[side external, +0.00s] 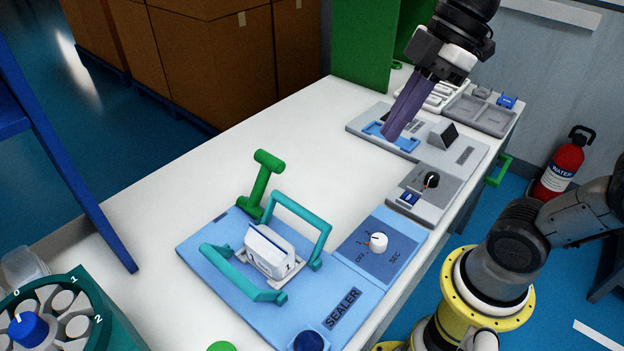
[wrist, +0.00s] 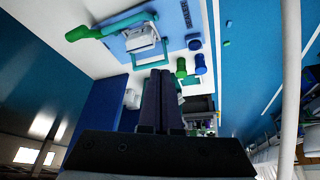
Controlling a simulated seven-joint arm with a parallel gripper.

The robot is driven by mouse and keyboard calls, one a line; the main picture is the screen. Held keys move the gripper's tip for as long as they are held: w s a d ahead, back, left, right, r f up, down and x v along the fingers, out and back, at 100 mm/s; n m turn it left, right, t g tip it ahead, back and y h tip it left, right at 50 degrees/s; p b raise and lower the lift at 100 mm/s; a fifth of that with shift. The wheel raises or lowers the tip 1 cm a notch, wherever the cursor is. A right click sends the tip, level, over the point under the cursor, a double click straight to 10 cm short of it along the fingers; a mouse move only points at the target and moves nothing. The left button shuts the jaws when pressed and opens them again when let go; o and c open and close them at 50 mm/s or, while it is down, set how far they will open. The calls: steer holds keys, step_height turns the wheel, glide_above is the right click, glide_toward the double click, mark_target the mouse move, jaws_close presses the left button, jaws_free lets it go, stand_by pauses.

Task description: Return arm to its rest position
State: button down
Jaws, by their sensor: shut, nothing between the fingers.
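My gripper (side external: 391,134) hangs from the arm at the upper right in the side view, with its long dark fingers pointing down and slightly left. The fingers are together and hold nothing. The tips appear over the grey panel with a blue frame (side external: 392,136); I cannot tell their exact height above it. In the wrist view the closed fingers (wrist: 161,78) point toward the blue sealer board (wrist: 172,18).
The sealer station (side external: 217,249) carries teal handles, a white block (side external: 270,251) and a green lever (side external: 262,187). A dial box (side external: 424,192) and grey tray (side external: 481,116) stand on the white table (side external: 215,162). A teal carousel (side external: 104,318) is at lower left. The table's left middle is clear.

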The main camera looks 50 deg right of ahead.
steer(key=s+d+f+m+t+h, duration=0.2)
steer(key=s+d+f+m+h, duration=0.2)
steer(key=d+f+m, duration=0.3)
steer(key=s+m, duration=0.1)
steer(key=m, duration=0.4)
steer(key=shift+d+f+m+t, duration=0.15)
steer(key=shift+f+m+t, duration=0.2)
steer(key=shift+m+t, duration=0.05)
stand_by(1.1)
